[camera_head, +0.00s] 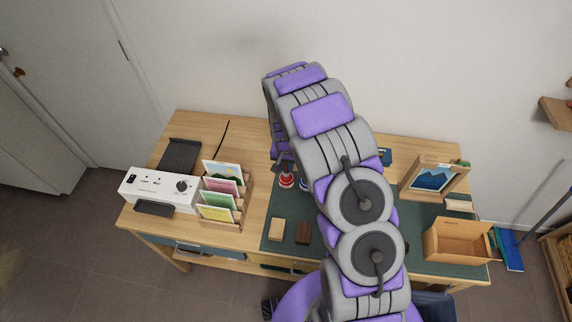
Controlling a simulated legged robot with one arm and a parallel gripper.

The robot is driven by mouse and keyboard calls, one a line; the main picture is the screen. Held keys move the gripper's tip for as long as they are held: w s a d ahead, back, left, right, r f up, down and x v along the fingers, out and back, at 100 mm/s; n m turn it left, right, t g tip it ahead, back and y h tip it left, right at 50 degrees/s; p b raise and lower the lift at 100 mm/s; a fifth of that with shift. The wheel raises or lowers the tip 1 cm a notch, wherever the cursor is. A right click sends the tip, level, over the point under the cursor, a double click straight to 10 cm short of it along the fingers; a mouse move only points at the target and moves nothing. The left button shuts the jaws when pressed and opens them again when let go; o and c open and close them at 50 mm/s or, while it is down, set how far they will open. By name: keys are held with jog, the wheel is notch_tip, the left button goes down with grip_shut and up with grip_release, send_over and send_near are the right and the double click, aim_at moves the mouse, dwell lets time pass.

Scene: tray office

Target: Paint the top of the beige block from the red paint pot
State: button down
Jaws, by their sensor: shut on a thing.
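The beige block (277,229) lies on the green mat (267,242), left of a dark brown block (303,233). The red paint pot (287,181) stands behind the beige block, near the mat's back edge. A blue pot (305,185) stands to its right, partly hidden by my arm. My gripper (284,164) points down just above and behind the red pot. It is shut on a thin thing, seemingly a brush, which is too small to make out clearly. Whether its tip is in the red pot I cannot tell.
A card rack (243,196) and a white box with a dial (160,189) stand at the left. A framed picture (433,177) and an open cardboard box (457,240) stand at the right. My arm hides the middle of the table.

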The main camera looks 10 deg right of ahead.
dwell(0.4)
jog(key=shift+r+p, duration=1)
jog(key=shift+r, duration=2.5)
